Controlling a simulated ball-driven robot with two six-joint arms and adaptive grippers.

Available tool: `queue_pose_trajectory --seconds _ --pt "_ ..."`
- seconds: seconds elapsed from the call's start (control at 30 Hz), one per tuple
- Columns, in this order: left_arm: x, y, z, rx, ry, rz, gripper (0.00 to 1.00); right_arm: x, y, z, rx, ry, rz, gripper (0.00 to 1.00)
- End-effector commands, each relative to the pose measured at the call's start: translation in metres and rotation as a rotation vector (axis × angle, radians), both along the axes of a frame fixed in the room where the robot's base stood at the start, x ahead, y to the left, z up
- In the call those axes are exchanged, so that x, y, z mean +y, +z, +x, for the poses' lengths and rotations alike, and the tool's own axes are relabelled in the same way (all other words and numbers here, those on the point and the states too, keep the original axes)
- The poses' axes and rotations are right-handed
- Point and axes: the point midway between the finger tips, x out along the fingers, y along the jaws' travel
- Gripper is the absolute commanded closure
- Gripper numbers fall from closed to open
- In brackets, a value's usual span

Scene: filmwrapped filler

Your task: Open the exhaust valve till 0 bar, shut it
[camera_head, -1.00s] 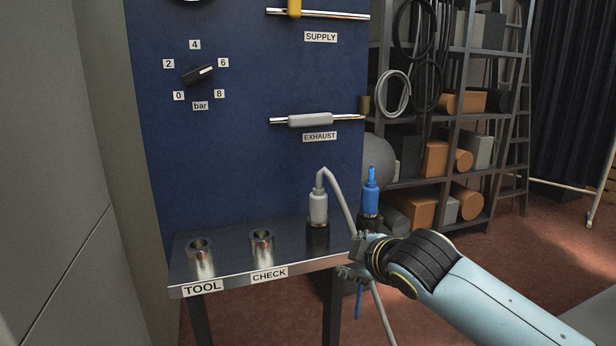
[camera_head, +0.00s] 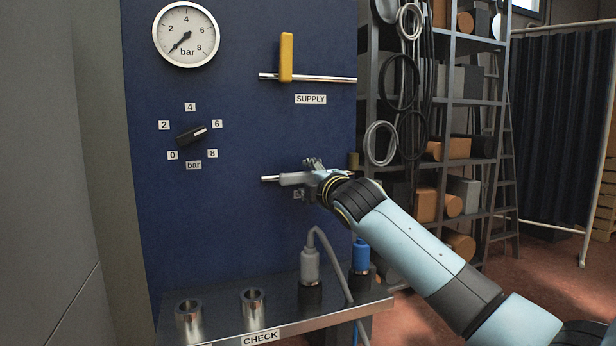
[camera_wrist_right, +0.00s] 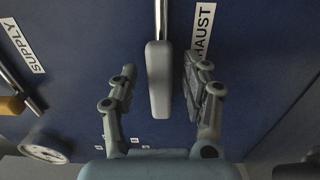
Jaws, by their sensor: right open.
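The grey exhaust valve handle (camera_head: 291,179) lies along its pipe on the blue panel. In the right wrist view the handle (camera_wrist_right: 158,80) stands between the fingers of my right gripper (camera_wrist_right: 160,72), which is open around it, with gaps showing on both sides. In the head view my right gripper (camera_head: 308,178) is at the handle's right end and hides most of the EXHAUST label. The pressure gauge (camera_head: 186,35) has its needle pointing lower left, around the bottom of the scale. My left gripper is not in view.
The yellow supply handle (camera_head: 286,57) stands upright, across its pipe. A black knob (camera_head: 191,135) points toward 6. Below, a metal shelf (camera_head: 340,307) holds two metal sockets, a grey connector (camera_head: 310,264) with a hose, and a blue connector (camera_head: 361,254).

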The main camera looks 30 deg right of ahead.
Motion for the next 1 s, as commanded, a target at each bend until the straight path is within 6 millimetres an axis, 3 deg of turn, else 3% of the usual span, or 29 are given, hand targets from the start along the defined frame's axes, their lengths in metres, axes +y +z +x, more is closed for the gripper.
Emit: queue_pose_trajectory --seconds 0.13,0.43,0.8,1.0 --pt "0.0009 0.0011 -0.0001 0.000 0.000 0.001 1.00 -0.0029 -0.0002 0.0125 0.001 0.000 0.002 0.52" --pt "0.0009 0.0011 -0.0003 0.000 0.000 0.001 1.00 -0.0034 -0.0006 0.0151 0.001 0.001 0.002 0.52" --pt "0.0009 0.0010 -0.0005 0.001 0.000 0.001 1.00 -0.0033 -0.0007 0.0148 0.001 0.001 0.001 0.99" --pt "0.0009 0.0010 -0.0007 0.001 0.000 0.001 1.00 -0.0034 -0.0010 0.0147 0.002 0.001 0.001 1.00"
